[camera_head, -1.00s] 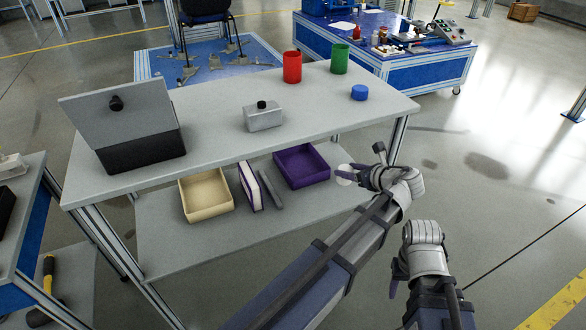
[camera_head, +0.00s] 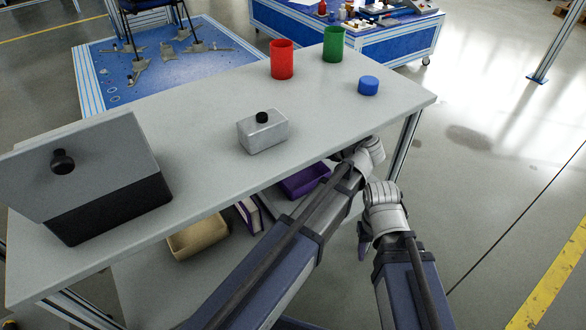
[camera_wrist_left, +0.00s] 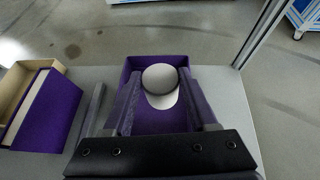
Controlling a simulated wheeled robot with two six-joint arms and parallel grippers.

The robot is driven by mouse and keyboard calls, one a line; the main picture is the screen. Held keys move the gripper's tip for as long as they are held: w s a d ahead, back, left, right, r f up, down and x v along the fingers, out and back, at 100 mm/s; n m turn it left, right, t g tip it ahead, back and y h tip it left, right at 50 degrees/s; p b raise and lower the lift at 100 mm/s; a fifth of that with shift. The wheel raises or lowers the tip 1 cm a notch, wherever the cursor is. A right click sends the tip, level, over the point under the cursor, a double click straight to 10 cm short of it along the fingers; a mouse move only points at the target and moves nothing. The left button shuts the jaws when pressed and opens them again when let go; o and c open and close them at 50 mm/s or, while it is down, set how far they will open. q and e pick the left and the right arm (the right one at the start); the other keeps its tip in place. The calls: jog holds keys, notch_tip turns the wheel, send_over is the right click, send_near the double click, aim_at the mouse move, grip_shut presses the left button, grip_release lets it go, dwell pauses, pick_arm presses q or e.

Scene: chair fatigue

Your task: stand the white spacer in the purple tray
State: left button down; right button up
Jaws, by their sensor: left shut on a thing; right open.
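The white spacer (camera_wrist_left: 160,79) is a short round piece held between the fingers of my left gripper (camera_wrist_left: 159,84). In the left wrist view it appears over the purple tray (camera_wrist_left: 155,122), whose floor shows between the fingers. Whether it touches the tray floor cannot be told. In the head view the purple tray (camera_head: 303,182) is on the lower shelf, partly hidden by the tabletop and my left arm; the spacer is hidden there. My right gripper (camera_head: 365,243) is open and empty, right of my left arm and outside the shelf.
A grey tabletop (camera_head: 215,155) overhangs the lower shelf. Left of the purple tray are a beige tray (camera_head: 197,238), a purple-and-white box (camera_wrist_left: 45,108) and a grey bar (camera_wrist_left: 92,108). Red and green cups, a blue lid and a metal box stand on top.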

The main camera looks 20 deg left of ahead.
pick_arm(q)
jog(key=shift+f+b, duration=3.05)
jog(key=shift+f, duration=0.1)
jog(key=shift+f, duration=0.1)
notch_tip(320, 180, down, 4)
jog(key=b, duration=0.3)
jog(key=shift+r+b, duration=0.25)
jog(key=shift+b, duration=0.1)
jog(key=shift+f, duration=0.2)
jog(key=shift+c, duration=1)
grip_release()
jog(key=shift+r, duration=0.15)
